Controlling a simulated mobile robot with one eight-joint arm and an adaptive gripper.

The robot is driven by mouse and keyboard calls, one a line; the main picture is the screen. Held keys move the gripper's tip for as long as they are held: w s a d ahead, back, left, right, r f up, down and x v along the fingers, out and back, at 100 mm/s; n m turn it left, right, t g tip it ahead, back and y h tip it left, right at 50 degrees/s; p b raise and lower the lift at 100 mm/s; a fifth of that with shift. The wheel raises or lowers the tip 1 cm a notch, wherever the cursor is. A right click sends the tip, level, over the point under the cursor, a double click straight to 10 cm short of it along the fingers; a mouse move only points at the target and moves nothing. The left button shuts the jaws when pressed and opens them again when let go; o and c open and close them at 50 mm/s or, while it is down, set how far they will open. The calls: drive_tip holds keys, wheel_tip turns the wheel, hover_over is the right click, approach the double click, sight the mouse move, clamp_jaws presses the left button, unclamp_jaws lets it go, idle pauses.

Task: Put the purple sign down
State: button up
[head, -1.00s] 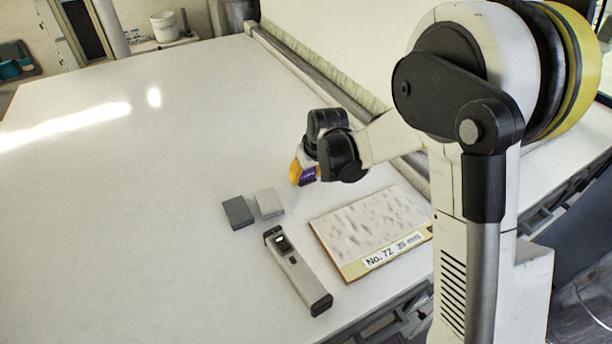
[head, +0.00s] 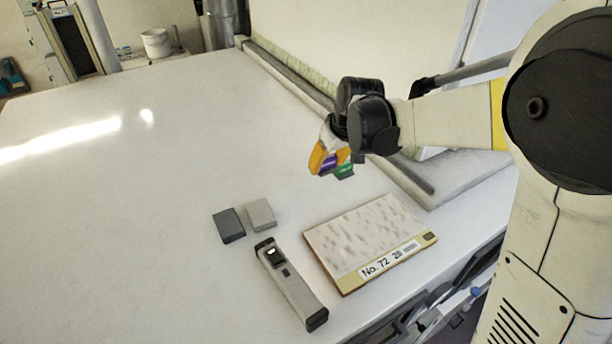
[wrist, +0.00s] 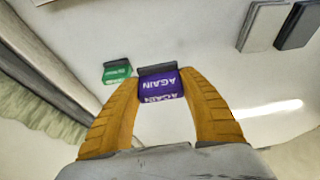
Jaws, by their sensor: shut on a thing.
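The purple sign (wrist: 160,86) with white letters "AGAIN" sits between the orange fingers of my gripper (wrist: 158,79) in the wrist view. My gripper is shut on it. In the head view the purple sign (head: 329,163) is partly hidden by the fingers of my gripper (head: 327,161), near the tunnel side of the white table. I cannot tell whether the sign touches the table. A green sign (wrist: 116,72) is just left of the purple one in the wrist view, apart from it. It also shows right beside the gripper in the head view (head: 344,171).
A textured sample board (head: 370,240) labelled "No. 72" lies in front of the gripper. A long grey handheld device (head: 290,285), a dark grey block (head: 228,226) and a light grey block (head: 261,214) lie left of it. The white table (head: 120,190) is clear on the left.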

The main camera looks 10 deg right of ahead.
drive_tip(key=s+d+r+b, duration=0.1)
drive_tip(key=s+d+r, duration=0.2)
drive_tip(key=s+d, duration=0.9)
drive_tip(key=p, duration=0.1)
hover_over(339, 204)
drive_tip(key=s, duration=0.1)
drive_tip(key=f, duration=0.7)
drive_tip(key=shift+d, duration=0.25)
wheel_tip(339, 204, down, 4)
drive_tip(key=shift+f+p, duration=0.1)
drive_tip(key=shift+p, duration=0.3)
drive_tip(key=shift+s, duration=0.1)
drive_tip(key=o, duration=1.1)
drive_tip(key=shift+f, duration=0.1)
